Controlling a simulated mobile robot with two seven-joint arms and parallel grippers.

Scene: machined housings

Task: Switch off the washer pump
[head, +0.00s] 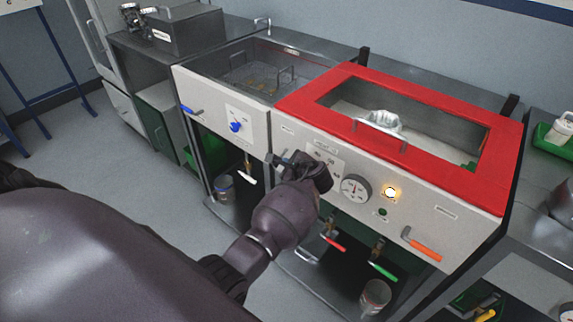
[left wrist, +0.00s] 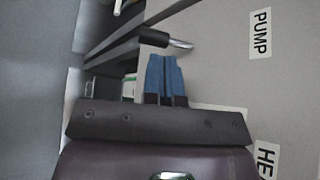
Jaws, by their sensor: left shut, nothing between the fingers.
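The washer's pale front panel (head: 300,143) shows in the head view. The left wrist view shows a PUMP label (left wrist: 261,35) on it, turned on its side. A lever with a black sleeve and bare metal end (left wrist: 165,40) lies across the panel below that label. My left gripper (head: 284,160) is at the panel, left of the round gauge. In the left wrist view its blue fingers (left wrist: 163,75) are shut, empty, and close to the lever; I cannot tell whether they touch. My gripper hides part of the panel in the head view. My right gripper is not in view.
A HE-starting label (left wrist: 267,160) is partly cut off. The gauge (head: 355,188), a lit lamp (head: 390,192) and an orange-handled lever (head: 421,245) are right of my gripper. A blue knob (head: 235,127) is left. The red lid (head: 410,97) is above; red and green valve handles (head: 383,270) hang below.

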